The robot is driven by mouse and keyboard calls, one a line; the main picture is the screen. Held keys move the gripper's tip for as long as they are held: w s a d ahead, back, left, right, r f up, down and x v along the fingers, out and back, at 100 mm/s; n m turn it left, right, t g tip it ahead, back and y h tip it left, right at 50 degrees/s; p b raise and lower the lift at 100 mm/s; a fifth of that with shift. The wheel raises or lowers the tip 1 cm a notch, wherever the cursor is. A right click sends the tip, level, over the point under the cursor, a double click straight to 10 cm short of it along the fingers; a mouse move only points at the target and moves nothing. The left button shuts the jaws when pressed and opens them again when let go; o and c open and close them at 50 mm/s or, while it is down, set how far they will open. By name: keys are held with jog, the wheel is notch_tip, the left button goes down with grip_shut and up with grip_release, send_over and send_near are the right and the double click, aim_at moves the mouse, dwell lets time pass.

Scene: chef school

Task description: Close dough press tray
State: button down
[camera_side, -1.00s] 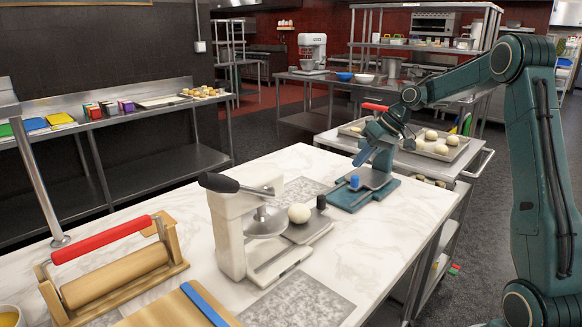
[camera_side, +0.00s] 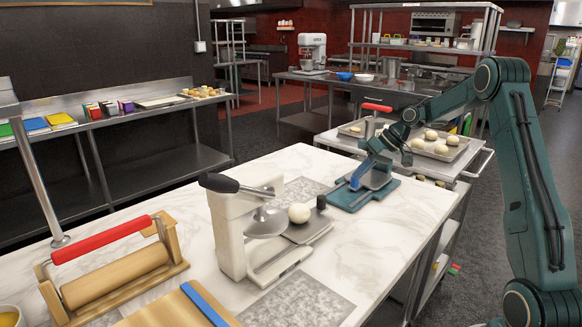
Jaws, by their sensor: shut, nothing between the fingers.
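A white press (camera_side: 229,232) with a black handle (camera_side: 220,183) stands nearer. Its tray (camera_side: 309,231) sticks out to the right with a black knob (camera_side: 321,202) and a dough ball (camera_side: 299,213) on it.
A wooden roller with a red bar (camera_side: 105,240) and a wooden board with a blue edge (camera_side: 205,304) occupy the near left counter.

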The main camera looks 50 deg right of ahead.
jog(key=x, duration=0.6)
jog(key=shift+w+a+f, duration=0.1)
jog(key=shift+a+f, duration=0.05)
jog(key=shift+f, duration=0.15)
jog(key=shift+w+a+f, duration=0.1)
jog(key=shift+w+a, duration=0.1)
jog(key=shift+a, duration=0.3)
jog(key=shift+w+a+f, duration=0.1)
jog(key=shift+w+a, duration=0.1)
jog(key=shift+a, duration=0.3)
jog(key=shift+w+a, duration=0.15)
jog(key=shift+a, duration=0.35)
jog(key=shift+w+a, duration=0.15)
jog(key=shift+a, duration=0.35)
jog(key=shift+a, duration=0.1)
jog(key=shift+a, duration=0.35)
jog(key=a, duration=1.3)
jog(key=shift+a, duration=0.15)
jog(key=shift+s, duration=0.1)
